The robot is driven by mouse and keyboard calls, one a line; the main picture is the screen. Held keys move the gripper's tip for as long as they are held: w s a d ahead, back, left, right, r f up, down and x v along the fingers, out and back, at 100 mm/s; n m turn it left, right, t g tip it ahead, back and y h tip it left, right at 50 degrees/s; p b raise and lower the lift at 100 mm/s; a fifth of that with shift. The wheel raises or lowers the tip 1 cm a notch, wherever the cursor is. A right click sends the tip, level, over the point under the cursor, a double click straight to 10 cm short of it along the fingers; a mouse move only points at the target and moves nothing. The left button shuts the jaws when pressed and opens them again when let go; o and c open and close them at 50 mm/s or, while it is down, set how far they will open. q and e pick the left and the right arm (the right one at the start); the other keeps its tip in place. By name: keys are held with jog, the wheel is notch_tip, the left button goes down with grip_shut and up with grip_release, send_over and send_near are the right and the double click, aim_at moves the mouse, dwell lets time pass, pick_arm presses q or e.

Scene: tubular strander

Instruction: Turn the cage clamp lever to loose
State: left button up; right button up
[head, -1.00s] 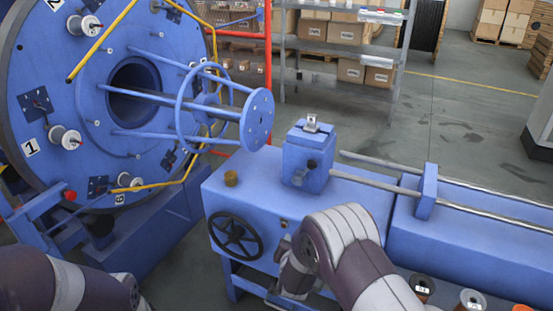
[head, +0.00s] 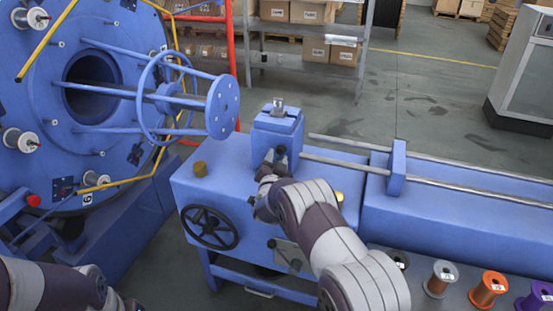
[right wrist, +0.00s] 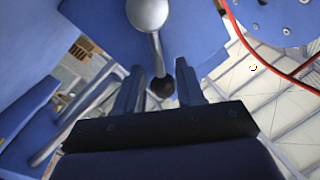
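A lever with a silver round hub (right wrist: 147,14), a short rod and a black ball knob (right wrist: 162,86) shows in the right wrist view. In the head view the black knob (head: 281,150) is at the front of the blue clamp block (head: 275,127) on the machine bed. My right gripper (head: 274,157) is at this knob. In the right wrist view my right gripper (right wrist: 160,90) is open, with the knob between its two fingers and gaps visible on both sides. My left arm shows at the lower left of the head view; its gripper is out of view.
The blue cage with its round end plate (head: 222,107) is left of the block. Rails (head: 345,163) run right. Coloured spools (head: 488,290) stand at the lower right.

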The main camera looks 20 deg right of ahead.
jog(key=shift+w+d+f, duration=0.1)
jog(key=shift+w, duration=0.15)
jog(key=shift+c, duration=1)
grip_shut()
